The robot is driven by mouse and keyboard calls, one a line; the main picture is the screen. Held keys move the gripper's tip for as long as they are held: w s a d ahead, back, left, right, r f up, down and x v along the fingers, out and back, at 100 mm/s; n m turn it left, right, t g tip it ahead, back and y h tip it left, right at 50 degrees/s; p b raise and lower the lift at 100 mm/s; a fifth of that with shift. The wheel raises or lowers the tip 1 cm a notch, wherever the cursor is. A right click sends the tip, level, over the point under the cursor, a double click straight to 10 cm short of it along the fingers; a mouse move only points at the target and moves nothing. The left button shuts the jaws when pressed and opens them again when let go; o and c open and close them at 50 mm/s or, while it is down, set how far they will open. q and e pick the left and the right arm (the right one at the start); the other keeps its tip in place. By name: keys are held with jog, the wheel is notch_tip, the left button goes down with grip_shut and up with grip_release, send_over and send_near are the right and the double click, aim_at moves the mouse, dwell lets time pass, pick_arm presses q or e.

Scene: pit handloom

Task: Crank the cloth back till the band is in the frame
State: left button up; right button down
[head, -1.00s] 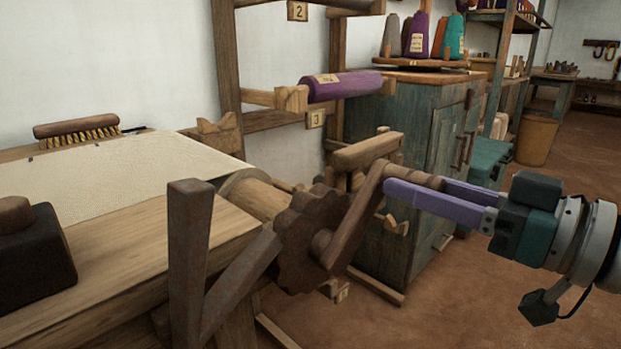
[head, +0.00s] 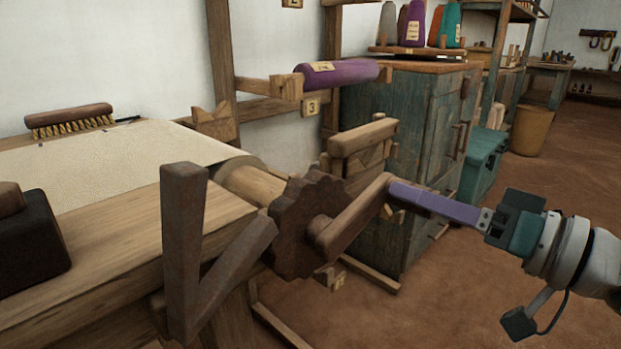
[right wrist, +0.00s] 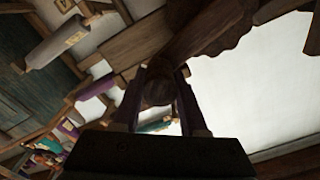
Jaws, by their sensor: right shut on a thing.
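The cream cloth (head: 110,165) lies over the wooden breast beam on the left and runs round the cloth roller (head: 252,190). A brown toothed wheel (head: 298,228) sits on the roller's end, with a wooden crank arm (head: 350,218) slanting up to the right from it. My right gripper (head: 400,194) is shut on the crank handle at the outer end of that arm. In the right wrist view the handle's round end (right wrist: 158,90) shows between the two purple fingers. I see no distinct band on the cloth, only small dark marks near its far edge. My left gripper is not in view.
A rusty V-shaped bracket (head: 185,250) stands in front of the wheel. A brush (head: 70,120) and a dark block (head: 30,240) rest on the loom. A purple roll (head: 340,73) hangs on the rack, and a green cabinet (head: 405,150) stands behind the crank.

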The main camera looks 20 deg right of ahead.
jog(key=a+f+m+b, duration=0.1)
jog(key=f+m+b, duration=0.1)
jog(key=f+m, duration=0.3)
jog(key=s+a+f+m+b, duration=0.1)
jog(key=a+f+m+b, duration=0.1)
jog(key=f+m, duration=0.3)
jog(key=shift+f+m+b, duration=0.35)
jog(key=shift+m+b, duration=0.45)
jog(key=shift+m, duration=0.9)
jog(key=shift+s, duration=0.1)
jog(key=shift+c, duration=2.2)
grip_release()
jog(key=p+v, duration=0.2)
jog(key=v, duration=0.8)
